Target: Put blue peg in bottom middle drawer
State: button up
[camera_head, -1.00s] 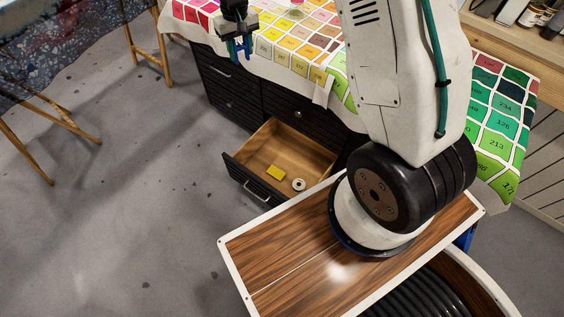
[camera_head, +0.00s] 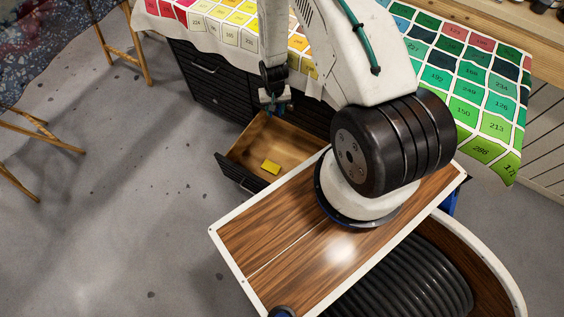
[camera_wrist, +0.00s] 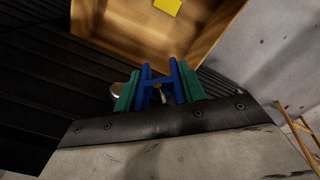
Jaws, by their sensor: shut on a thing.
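My gripper (camera_head: 274,104) hangs at the open wooden drawer (camera_head: 248,152), near the cabinet face and above the drawer's back part. In the wrist view its green fingers are shut on the blue peg (camera_wrist: 160,82), which has an H-like outline. The peg is too small to make out clearly in the head view. In the wrist view the open drawer (camera_wrist: 203,43) lies ahead of the fingertips. I cannot tell the exact height of the peg over it.
A yellow block (camera_head: 270,167) lies in the drawer. The black cabinet (camera_head: 205,85) stands under a table with a colour-chart cloth (camera_head: 480,95). My wood-topped base covers the drawer's right corner. Wooden stool legs (camera_head: 125,50) stand at the left; the floor between is clear.

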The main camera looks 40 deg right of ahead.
jog(key=s+d+f+m, duration=0.1)
jog(key=s+f+m, duration=0.3)
jog(key=f, duration=0.5)
jog(key=s+d+f+m, duration=0.1)
jog(key=s+f+m, duration=0.1)
jog(key=s+f, duration=0.55)
jog(key=m, duration=0.2)
send_over(292, 167)
jog(key=f, duration=1.6)
jog(key=shift+s+a+f, duration=0.1)
jog(key=shift+a+f, duration=0.1)
jog(key=shift+f, duration=2.3)
jog(key=o, duration=1)
jog(key=shift+o, duration=0.2)
notch_tip(292, 167, up, 12)
